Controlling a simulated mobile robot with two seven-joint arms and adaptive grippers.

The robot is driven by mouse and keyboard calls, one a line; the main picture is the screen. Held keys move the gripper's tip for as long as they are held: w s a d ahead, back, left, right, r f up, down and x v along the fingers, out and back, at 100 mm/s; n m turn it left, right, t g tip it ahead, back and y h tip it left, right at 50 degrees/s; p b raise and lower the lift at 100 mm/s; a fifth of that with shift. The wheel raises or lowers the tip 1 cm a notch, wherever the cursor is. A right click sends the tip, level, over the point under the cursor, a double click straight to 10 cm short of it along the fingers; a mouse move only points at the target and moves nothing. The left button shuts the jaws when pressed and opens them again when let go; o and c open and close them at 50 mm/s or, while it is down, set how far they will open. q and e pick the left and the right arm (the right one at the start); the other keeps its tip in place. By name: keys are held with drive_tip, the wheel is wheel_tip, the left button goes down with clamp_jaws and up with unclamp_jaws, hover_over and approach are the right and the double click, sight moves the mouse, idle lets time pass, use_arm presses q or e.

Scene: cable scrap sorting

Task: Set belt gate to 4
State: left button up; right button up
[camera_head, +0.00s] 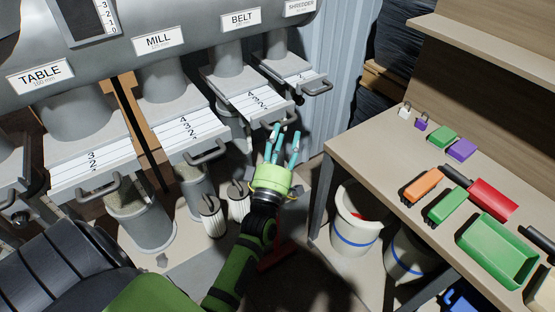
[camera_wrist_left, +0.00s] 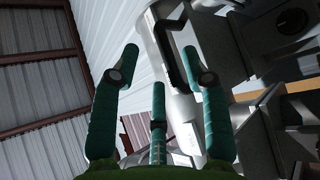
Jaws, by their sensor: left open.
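The belt gate (camera_head: 251,97) is a pale slide plate under the BELT label (camera_head: 240,18). Its scale shows a 4 and lower figures, too small to read surely as a setting. Its grey bar handle (camera_head: 284,114) is at the plate's front edge. My left gripper (camera_head: 284,134) has teal fingers, open and empty, just below that handle in the head view. In the left wrist view a dark handle (camera_wrist_left: 166,52) on a pale plate shows beyond the spread fingers (camera_wrist_left: 160,58); I see no contact. My right gripper is not in view.
The mill gate (camera_head: 180,133), table gate (camera_head: 90,165) and shredder gate (camera_head: 300,75) have similar handles. A workbench (camera_head: 365,150) with tools and a green tray (camera_head: 497,250) stands at right, above white buckets (camera_head: 354,238). Clear canisters stand below the gates.

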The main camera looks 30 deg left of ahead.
use_arm(q)
drive_tip(key=v, duration=0.7)
drive_tip(key=shift+s+d, duration=0.15)
drive_tip(key=shift+s, duration=0.2)
drive_tip(key=shift+f, duration=0.15)
drive_tip(key=d+f+m+g+h, duration=0.2)
drive_tip(key=d+f+m, duration=0.1)
drive_tip(key=f, duration=0.5)
drive_tip(key=d+f+m+g+h, duration=0.2)
drive_tip(key=f+m+h, duration=0.1)
drive_tip(key=f, duration=0.6)
drive_tip(key=s+d+f+m+g+h, duration=0.1)
drive_tip(key=s+d+f+m+g, duration=0.2)
drive_tip(key=f, duration=0.6)
drive_tip(key=s+d+f+m+g+h, duration=0.1)
drive_tip(key=s+f+m+g, duration=0.15)
drive_tip(key=s+f, duration=0.4)
drive_tip(key=s+a+f+m+g, duration=0.2)
drive_tip(key=s+f+g, duration=0.3)
drive_tip(key=s+f, duration=0.4)
drive_tip(key=s+a+f+m+g, duration=0.2)
drive_tip(key=s+f+m+g, duration=0.3)
drive_tip(key=s+f, duration=0.5)
drive_tip(key=s+g, duration=0.1)
drive_tip(key=s, duration=0.7)
drive_tip(key=shift+s+f, duration=0.25)
drive_tip(key=shift+s, duration=0.15)
